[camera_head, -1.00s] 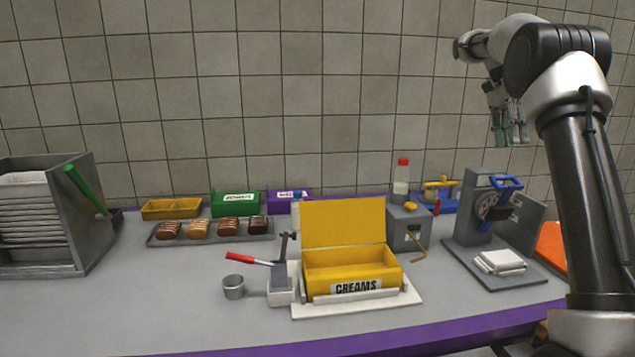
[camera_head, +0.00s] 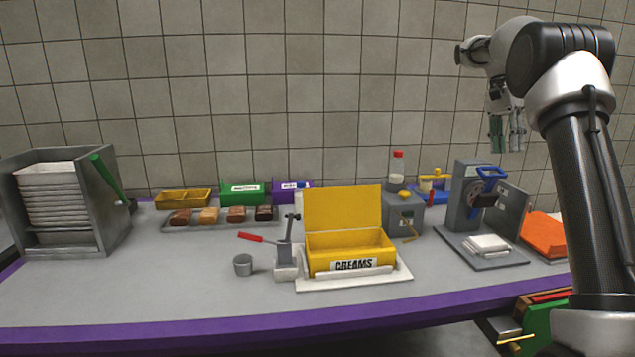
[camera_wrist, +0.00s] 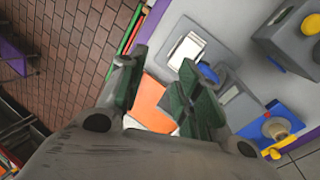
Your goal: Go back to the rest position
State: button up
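My gripper (camera_head: 507,132) hangs at the upper right in the head view, high above the right end of the table and away from everything on it. In the wrist view its two green-padded fingers (camera_wrist: 155,88) stand apart with nothing between them. Below them the wrist view shows an orange thing (camera_wrist: 148,100), a white stack (camera_wrist: 186,52) on a grey base and the table's edge.
A yellow CREAMS box (camera_head: 350,250) with its lid up stands mid-table. A grey press (camera_head: 468,200) with a blue handle and a white stack (camera_head: 488,244) stand right. A grey rack (camera_head: 105,225) stands left. Brown and tan bars (camera_head: 208,215) lie at the back.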

jog(key=s+a+f+n+t, duration=0.1)
jog(key=s+a+f+n, duration=0.15)
jog(key=f+n, duration=0.3)
jog(key=s+a+n+t, duration=0.2)
jog(key=s+a, duration=0.1)
jog(key=s, duration=0.8)
jog(key=s+a+f+n+t, duration=0.1)
jog(key=s+a+n+t, duration=0.1)
jog(key=s, duration=0.9)
jog(key=s+a+f+n+t, duration=0.1)
jog(key=s+a+n+t, duration=0.2)
jog(key=s, duration=0.8)
jog(key=shift+a+n+y, duration=0.35)
jog(key=shift+a+y, duration=0.05)
jog(key=shift+a, duration=0.5)
